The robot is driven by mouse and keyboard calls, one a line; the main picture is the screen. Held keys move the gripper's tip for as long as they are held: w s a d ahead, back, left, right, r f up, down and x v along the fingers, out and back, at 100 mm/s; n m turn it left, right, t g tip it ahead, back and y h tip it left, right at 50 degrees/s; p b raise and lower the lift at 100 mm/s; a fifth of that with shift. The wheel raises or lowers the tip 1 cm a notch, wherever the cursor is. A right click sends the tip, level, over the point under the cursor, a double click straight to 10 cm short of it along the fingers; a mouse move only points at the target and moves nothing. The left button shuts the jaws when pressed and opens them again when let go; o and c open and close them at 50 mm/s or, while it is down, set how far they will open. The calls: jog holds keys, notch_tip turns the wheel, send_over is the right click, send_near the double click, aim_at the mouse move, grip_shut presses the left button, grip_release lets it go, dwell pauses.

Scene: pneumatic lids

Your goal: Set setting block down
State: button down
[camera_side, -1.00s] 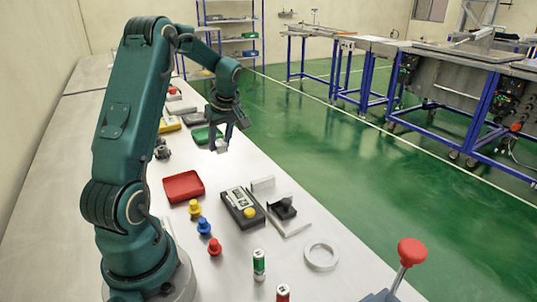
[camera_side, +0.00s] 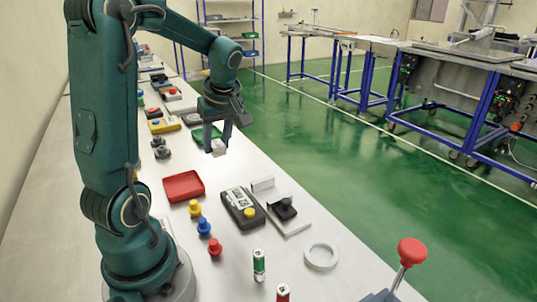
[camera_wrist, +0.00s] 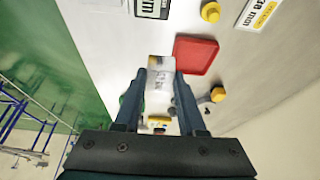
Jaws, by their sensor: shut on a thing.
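The setting block is a small pale grey block (camera_side: 217,147) with faint markings on its face. In the side view it hangs at the tips of my gripper (camera_side: 214,137), seemingly above the bench. In the wrist view the block (camera_wrist: 160,88) sits between the two dark fingers of my gripper (camera_wrist: 160,92), which is shut on it. No gap shows under the block clearly enough to judge its height.
A red tray (camera_side: 184,186) lies on the bench in front of the block. A green tray (camera_side: 201,134) is partly hidden behind my gripper. A grey gauge with a yellow button (camera_side: 242,207), a black fixture (camera_side: 284,209), coloured knobs (camera_side: 204,226) and a white ring (camera_side: 321,256) stand nearer.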

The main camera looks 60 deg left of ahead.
send_over(269, 195)
jog(key=d, duration=0.1)
notch_tip(269, 195, down, 7)
jog(key=shift+d+r, duration=0.15)
jog(key=shift+f, duration=2.05)
jog(key=shift+f, duration=0.15)
jog(key=c, duration=0.5)
grip_release()
